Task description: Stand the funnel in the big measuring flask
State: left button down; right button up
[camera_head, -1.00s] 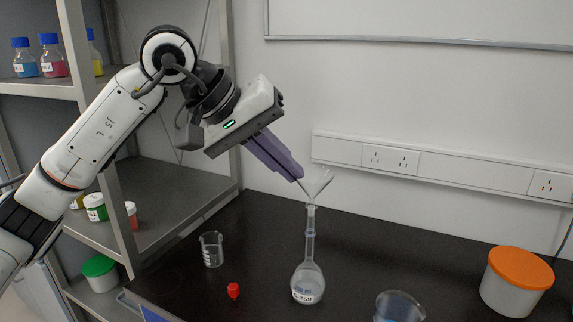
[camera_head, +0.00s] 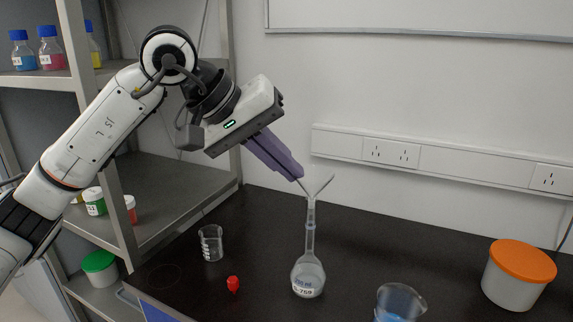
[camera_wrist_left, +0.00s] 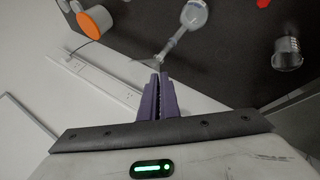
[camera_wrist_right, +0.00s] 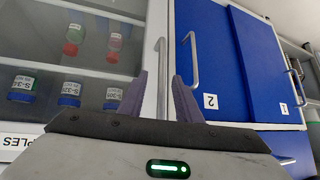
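The big measuring flask (camera_head: 307,275), clear with a long narrow neck, stands upright on the dark bench. The clear funnel (camera_head: 319,188) is at the mouth of its neck, cone up; the stem appears to be in the neck, though the transparent parts make its depth hard to tell. My left gripper (camera_head: 299,178) reaches down from the upper left, its purple fingers shut on the funnel's rim. The left wrist view shows the funnel (camera_wrist_left: 152,63) at the fingertips and the flask (camera_wrist_left: 194,17) beyond. My right gripper (camera_wrist_right: 160,88) is open and empty, facing cabinets away from the flask.
A small beaker (camera_head: 211,244) and a red stopper (camera_head: 233,284) lie left of the flask. A beaker with blue liquid (camera_head: 397,304) and an orange-lidded tub (camera_head: 517,276) are on the right. A metal shelf (camera_head: 170,190) stands at left. Blue cabinet doors (camera_wrist_right: 245,60) face my right gripper.

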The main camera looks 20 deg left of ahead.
pick_arm(q)
jog(key=c, duration=1.9)
grip_release()
jog(key=shift+c, duration=0.2)
jog(key=v, duration=1)
pick_arm(e)
jog(key=shift+w+a+r, duration=0.2)
jog(key=shift+a+r, duration=0.1)
jog(key=shift+r, duration=0.2)
pick_arm(q)
jog(key=shift+a+r, duration=0.1)
jog(key=shift+r, duration=0.05)
